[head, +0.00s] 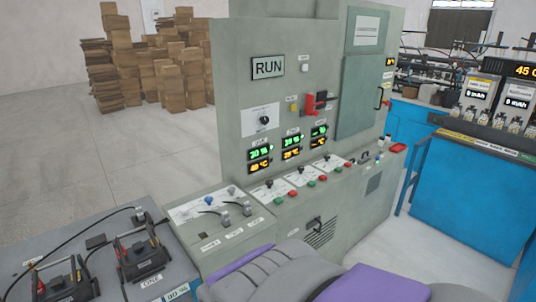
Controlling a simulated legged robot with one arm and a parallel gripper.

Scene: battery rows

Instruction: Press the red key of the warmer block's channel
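A grey control cabinet (230,75) stands in the middle of the head view. Its front has three columns of small displays: the left column (260,159), the middle column (292,147) and the right column (320,136). Each has a green readout above an orange one. The left orange one looks like 40 °C; the others are too small to read surely. On the sloped ledge below, each channel has a black knob, a green key and a red key: left red key (293,193), middle red key (320,179), right red key (346,166). My gripper is not in view.
A bench with clamp devices (142,258) is at lower left, a blue bench (468,190) at right. Cardboard boxes (120,65) stand behind.

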